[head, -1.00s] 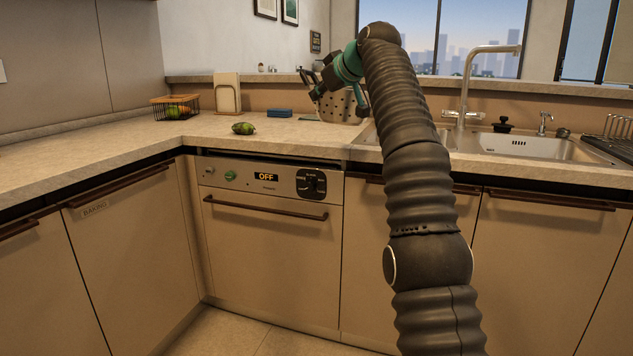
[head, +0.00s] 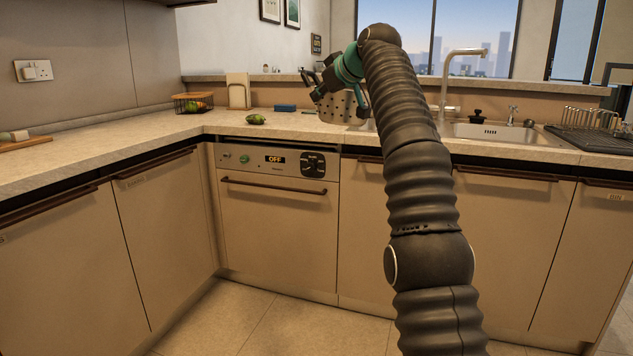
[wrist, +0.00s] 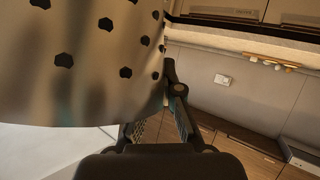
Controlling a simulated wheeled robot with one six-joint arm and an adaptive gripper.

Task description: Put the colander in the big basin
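The colander (head: 340,107) is a grey metal bowl with dark holes. In the head view it shows at the end of my arm, partly behind my gripper (head: 314,84). The steel sink basin (head: 490,130) is set in the counter to the right of the colander, below the tap. My arm hides part of the sink, so I cannot tell how its compartments divide.
A dish rack (head: 585,125) stands right of the sink. A tall tap (head: 446,90) rises behind the basin. A wire fruit basket (head: 193,102), a green fruit (head: 256,119) and a blue sponge (head: 285,107) are on the counter (head: 150,128). The floor before the cabinets is clear.

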